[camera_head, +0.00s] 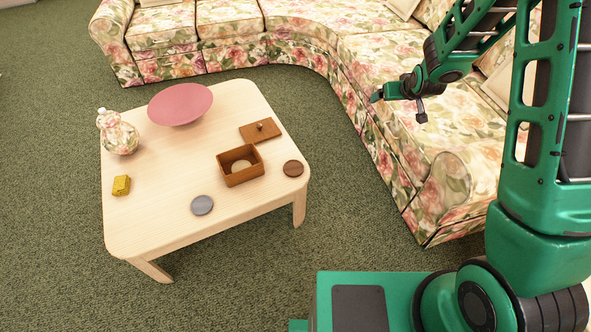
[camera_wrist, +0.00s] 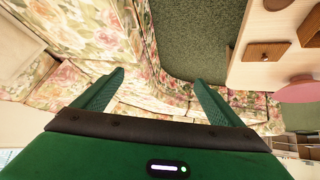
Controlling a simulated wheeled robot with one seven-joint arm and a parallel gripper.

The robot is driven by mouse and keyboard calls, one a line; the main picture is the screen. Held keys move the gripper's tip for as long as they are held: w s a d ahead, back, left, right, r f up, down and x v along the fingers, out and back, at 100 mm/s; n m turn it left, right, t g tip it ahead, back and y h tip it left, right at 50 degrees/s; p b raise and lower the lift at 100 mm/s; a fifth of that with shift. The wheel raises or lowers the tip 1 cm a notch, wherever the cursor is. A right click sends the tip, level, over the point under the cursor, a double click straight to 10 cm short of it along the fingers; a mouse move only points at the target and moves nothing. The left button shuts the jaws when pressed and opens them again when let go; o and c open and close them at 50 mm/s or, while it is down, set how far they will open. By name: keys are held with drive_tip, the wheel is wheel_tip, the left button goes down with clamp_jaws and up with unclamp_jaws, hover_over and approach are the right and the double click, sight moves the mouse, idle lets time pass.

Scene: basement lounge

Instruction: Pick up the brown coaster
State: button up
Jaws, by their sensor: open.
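The brown coaster (camera_head: 293,169) is a dark round disc lying flat near the right corner of the light wooden table (camera_head: 150,215), just right of an open brown box. In the wrist view a brown round piece, likely the same coaster (camera_wrist: 277,4), is cut off at the top edge. My gripper (camera_head: 376,97) is held out over the floral sofa's front edge, to the right of the table and apart from the coaster. In the wrist view its two green fingers (camera_wrist: 159,77) are spread with nothing between them.
The open box (camera_head: 243,178) holds a pale round item. Its apparent lid (camera_head: 261,131) with a knob lies behind. A grey disc (camera_head: 202,205), yellow block (camera_head: 121,186), pink bowl (camera_head: 180,104) and floral vase (camera_head: 119,134) stand on the table. The sofa (camera_head: 370,125) curves around; carpet in front is clear.

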drive_tip(key=w+a+f+n+t+y, duration=0.2)
drive_tip(key=w+a+f, duration=0.1)
drive_tip(key=a+f, duration=0.65)
drive_tip(key=w+a+f+n+t+y, duration=0.1)
drive_tip(key=w+a+f+t+y, duration=0.15)
drive_tip(key=a+f, duration=0.65)
drive_tip(key=s+a+f+t+y, duration=0.1)
drive_tip(key=s+a+f, duration=0.2)
drive_tip(key=s+f, duration=0.1)
drive_tip(key=s+a+f+n+y, duration=0.1)
drive_tip(key=s+a+f, duration=0.2)
drive_tip(key=s+f, duration=0.1)
drive_tip(key=s+a+f+t+y, duration=0.1)
drive_tip(key=s+a+f+y, duration=0.1)
drive_tip(key=s+a+f, duration=0.1)
drive_tip(key=shift+s+a+f+t, duration=0.15)
drive_tip(key=shift+s+f+t, duration=0.1)
drive_tip(key=shift+f, duration=0.15)
drive_tip(key=shift+s+a+f+t, duration=0.1)
drive_tip(key=shift+s+a+f, duration=0.1)
drive_tip(key=shift+f, duration=0.2)
drive_tip(key=shift+s+f, duration=0.35)
drive_tip(key=shift+f, duration=0.15)
approach(295, 170)
drive_tip(key=shift+x, duration=1.2)
drive_tip(key=shift+w+f, duration=0.15)
drive_tip(key=shift+w, duration=0.2)
drive_tip(key=shift+x, duration=3.55)
drive_tip(key=shift+s, duration=0.1)
drive_tip(key=c, duration=1.1)
